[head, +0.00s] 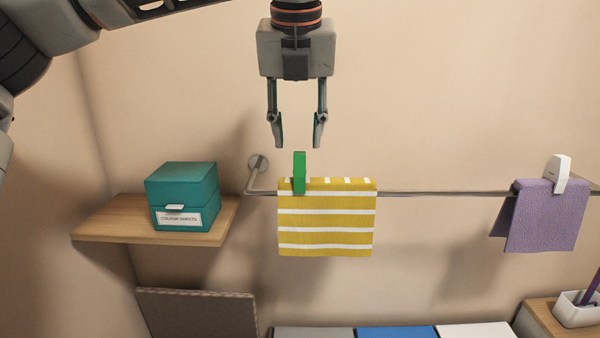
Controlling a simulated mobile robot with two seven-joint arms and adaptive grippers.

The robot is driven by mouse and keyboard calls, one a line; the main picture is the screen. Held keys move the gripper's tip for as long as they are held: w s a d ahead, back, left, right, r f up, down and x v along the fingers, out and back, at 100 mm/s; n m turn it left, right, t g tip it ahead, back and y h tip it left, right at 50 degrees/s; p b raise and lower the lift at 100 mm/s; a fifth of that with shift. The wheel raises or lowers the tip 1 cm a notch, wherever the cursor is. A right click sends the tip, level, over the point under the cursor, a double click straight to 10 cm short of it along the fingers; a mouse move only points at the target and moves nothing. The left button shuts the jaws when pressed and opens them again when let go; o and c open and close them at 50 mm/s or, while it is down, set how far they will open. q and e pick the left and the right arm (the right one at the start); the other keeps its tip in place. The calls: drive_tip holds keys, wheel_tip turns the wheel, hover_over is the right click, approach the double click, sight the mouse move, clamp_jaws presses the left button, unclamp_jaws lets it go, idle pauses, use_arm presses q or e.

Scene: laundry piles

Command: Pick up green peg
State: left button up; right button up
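A green peg (299,172) stands upright, clipped on the top edge of a yellow and white striped cloth (335,222) that hangs over a metal rail (435,193). My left gripper (298,145) points down just above the peg in the picture. Its two fingers are apart with nothing between them. The fingertips appear a little above the peg's top and on either side of it; the exact distance in depth I cannot tell. My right gripper is not in view.
A teal box (181,190) stands on a wooden shelf (100,228) at left. A purple cloth (545,218) with a white peg (557,174) hangs at right. A white holder (577,311) sits lower right. The wall behind the rail is bare.

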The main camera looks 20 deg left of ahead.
sight(300, 153)
use_arm(q)
drive_tip(key=p+x, duration=0.1)
drive_tip(key=x, duration=0.4)
drive_tip(key=shift+d+f, duration=0.1)
drive_tip(key=c, duration=0.9)
